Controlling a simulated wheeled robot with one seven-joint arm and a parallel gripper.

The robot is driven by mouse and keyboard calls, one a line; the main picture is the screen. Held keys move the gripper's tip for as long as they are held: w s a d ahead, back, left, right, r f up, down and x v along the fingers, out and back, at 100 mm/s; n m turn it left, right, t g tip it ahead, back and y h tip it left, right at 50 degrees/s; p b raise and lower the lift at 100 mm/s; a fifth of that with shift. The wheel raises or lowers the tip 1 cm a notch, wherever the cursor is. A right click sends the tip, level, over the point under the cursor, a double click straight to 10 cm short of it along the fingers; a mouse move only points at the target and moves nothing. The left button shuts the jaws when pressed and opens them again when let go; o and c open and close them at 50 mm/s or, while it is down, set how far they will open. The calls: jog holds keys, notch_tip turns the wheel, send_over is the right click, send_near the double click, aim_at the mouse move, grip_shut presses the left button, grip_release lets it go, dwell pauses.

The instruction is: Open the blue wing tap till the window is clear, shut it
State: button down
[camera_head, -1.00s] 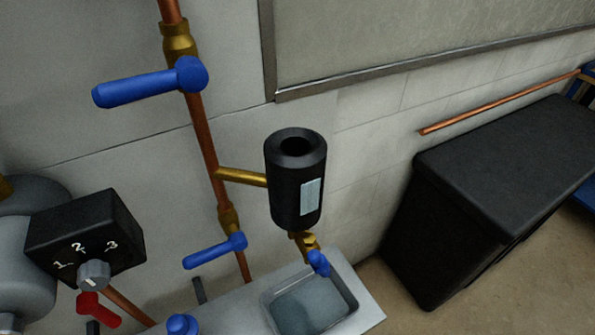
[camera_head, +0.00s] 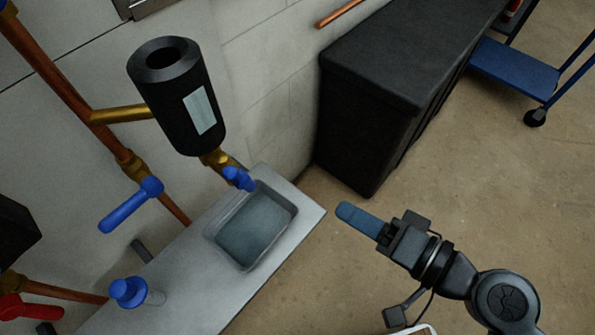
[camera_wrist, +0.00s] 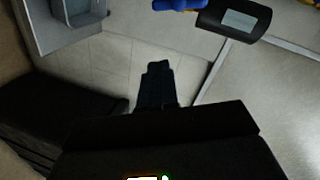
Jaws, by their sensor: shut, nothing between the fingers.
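The blue wing tap (camera_head: 238,178) sits on a brass outlet under the black cylindrical pot (camera_head: 176,95). A pale window (camera_head: 200,110) is on the pot's side; I cannot tell whether it is clear. In the wrist view the blue tap (camera_wrist: 180,4) is cut by the top edge, beside the pot with its window (camera_wrist: 238,20). My gripper (camera_head: 358,219) is shut and empty, to the right of the tap and apart from it. Its dark fingers also show in the wrist view (camera_wrist: 157,82).
A grey tray (camera_head: 252,228) sits on the ledge below the tap. A blue lever (camera_head: 132,205) is on the copper pipe at left, and a blue-capped bottle (camera_head: 130,291) stands on the ledge. A black box (camera_head: 385,90) stands behind my gripper. A blue trolley (camera_head: 515,68) is at far right.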

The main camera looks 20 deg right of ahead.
aim_at(241, 180)
jog(key=w+a+r+y+p, duration=0.1)
jog(key=w+a+y+p, duration=0.2)
jog(key=w+a, duration=0.6)
jog(key=shift+w+a+r+n+y, duration=0.2)
jog(key=shift+a+r+n+y, duration=0.15)
jog(key=shift+a, duration=1.35)
